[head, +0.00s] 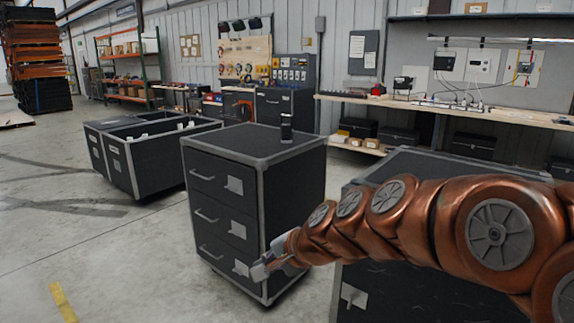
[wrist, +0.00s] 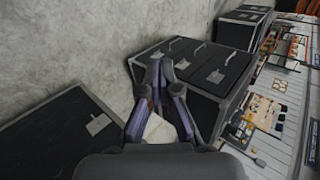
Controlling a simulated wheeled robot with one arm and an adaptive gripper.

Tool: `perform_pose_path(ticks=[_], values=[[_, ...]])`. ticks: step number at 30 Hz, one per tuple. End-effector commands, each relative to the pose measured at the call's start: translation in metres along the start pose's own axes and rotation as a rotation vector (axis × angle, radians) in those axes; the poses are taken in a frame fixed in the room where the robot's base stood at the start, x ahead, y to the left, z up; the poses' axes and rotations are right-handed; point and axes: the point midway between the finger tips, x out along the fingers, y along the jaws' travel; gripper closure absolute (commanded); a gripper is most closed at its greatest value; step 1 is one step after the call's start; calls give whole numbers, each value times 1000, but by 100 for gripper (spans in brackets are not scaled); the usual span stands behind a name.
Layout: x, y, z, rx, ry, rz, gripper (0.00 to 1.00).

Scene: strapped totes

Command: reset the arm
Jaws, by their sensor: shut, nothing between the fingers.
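My copper-coloured arm reaches in from the right of the head view. My gripper (head: 264,269) hangs low in front of the lower right corner of a black drawer cabinet (head: 290,200); I cannot tell whether it touches. In the wrist view my gripper (wrist: 158,62) points toward the same cabinet (wrist: 215,65), which looks turned on its side there. The fingers come together at the tips and hold nothing. A small dark cylinder (head: 287,127) stands on the cabinet top. No strap is clearly visible.
Two open black totes (head: 160,150) stand on the floor at the left. Another black cabinet (head: 390,285) is partly hidden behind my arm. A workbench (head: 450,108) runs along the back wall.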

Motion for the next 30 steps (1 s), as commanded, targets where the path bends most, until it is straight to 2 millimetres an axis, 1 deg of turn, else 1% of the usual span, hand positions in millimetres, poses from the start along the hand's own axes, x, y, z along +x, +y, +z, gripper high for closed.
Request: perform_pose_path(ticks=[1,2,3,5,6,8,9,11,12,15,18,21,25,27,30], values=[[-11,28,10,-76,-21,68,100],[-16,45,16,-121,-39,110,100],[-23,67,23,-177,-61,165,100],[-36,100,32,-255,-93,246,100],[-45,123,38,-300,-121,304,100],[-60,156,46,-362,-159,385,100],[-71,177,50,-401,-185,436,100],[-89,208,58,-446,-227,515,100],[-99,227,61,-472,-254,563,100],[-126,266,70,-522,-316,664,100],[-151,298,78,-550,-376,750,100],[-174,326,86,-567,-432,824,100],[-203,355,96,-581,-497,908,100],[-214,341,96,-587,-494,904,100],[-223,328,95,-590,-484,900,100]])
